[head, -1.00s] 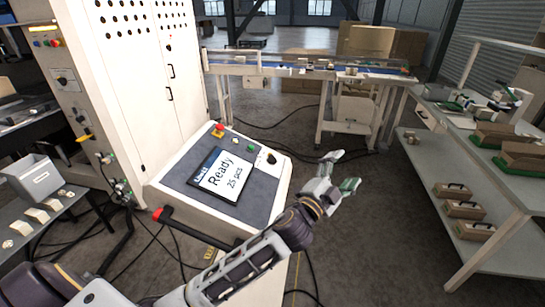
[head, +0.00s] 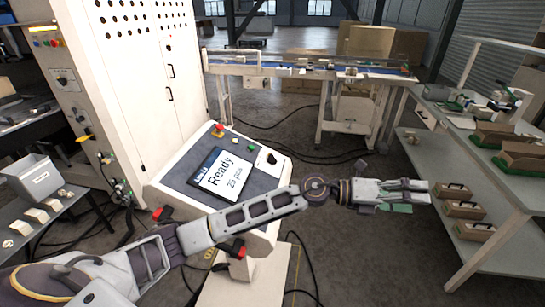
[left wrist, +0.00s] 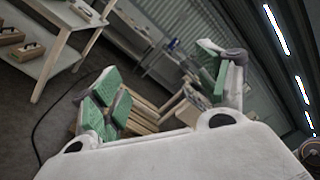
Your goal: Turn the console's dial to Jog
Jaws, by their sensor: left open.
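The console (head: 168,186) stands left of the middle in the head view, with a sloped grey top. Its screen (head: 221,175) reads "Ready" and "25 pcs". The black dial (head: 271,158) sits on a white plate at the panel's upper right; its setting is too small to read. My left gripper (head: 428,191) is open and empty, to the right of the console and well away from the dial, over the floor. Its green-padded fingers (left wrist: 160,90) show spread in the left wrist view. My left arm crosses the console's front. My right gripper is not seen.
A red button (head: 220,127) and a green button (head: 250,148) are near the dial. A white shelf table (head: 490,215) with boxes stands at the right, near my left gripper. A conveyor (head: 310,68) runs behind. Cables lie on the floor.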

